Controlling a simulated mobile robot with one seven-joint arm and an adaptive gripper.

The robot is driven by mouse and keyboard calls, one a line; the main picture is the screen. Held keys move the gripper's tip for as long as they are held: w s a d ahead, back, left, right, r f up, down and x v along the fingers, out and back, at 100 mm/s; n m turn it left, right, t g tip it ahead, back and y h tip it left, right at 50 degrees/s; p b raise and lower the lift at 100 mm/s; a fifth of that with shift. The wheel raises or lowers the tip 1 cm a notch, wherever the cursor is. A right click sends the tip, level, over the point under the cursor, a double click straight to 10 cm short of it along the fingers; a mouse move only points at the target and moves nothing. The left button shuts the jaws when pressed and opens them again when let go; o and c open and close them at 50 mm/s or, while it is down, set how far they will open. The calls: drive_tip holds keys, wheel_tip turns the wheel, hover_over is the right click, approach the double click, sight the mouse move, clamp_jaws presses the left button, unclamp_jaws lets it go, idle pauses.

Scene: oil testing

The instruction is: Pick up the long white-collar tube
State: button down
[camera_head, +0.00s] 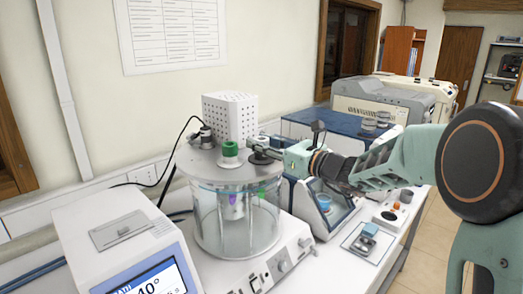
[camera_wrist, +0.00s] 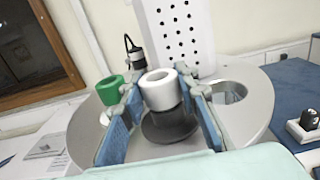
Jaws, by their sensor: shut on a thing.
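The white-collar tube shows its thick white ring collar (camera_wrist: 160,91) in the wrist view, between my fingertips. My gripper (camera_wrist: 158,84) is shut on it, with one blue-padded finger on each side. In the head view my gripper (camera_head: 263,150) is over the right part of the round lid of the glass bath. The white collar is mostly hidden there by my fingers. How far the tube's lower part sits in the bath is not clear. A green-collar tube (camera_wrist: 110,90) stands to the left; it also shows in the head view (camera_head: 229,153).
The glass bath (camera_head: 236,228) has a grey lid with an open hole (camera_wrist: 228,92) at the right. A black disc (camera_wrist: 168,126) lies near my fingers. A white perforated box (camera_head: 230,117) stands close behind. A screen unit (camera_head: 125,245) is at front left.

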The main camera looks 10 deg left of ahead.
wheel_tip(320, 180, up, 27)
drive_tip(key=p, duration=0.1)
drive_tip(key=shift+r+p, duration=0.2)
drive_tip(key=shift+p, duration=0.1)
idle(0.6)
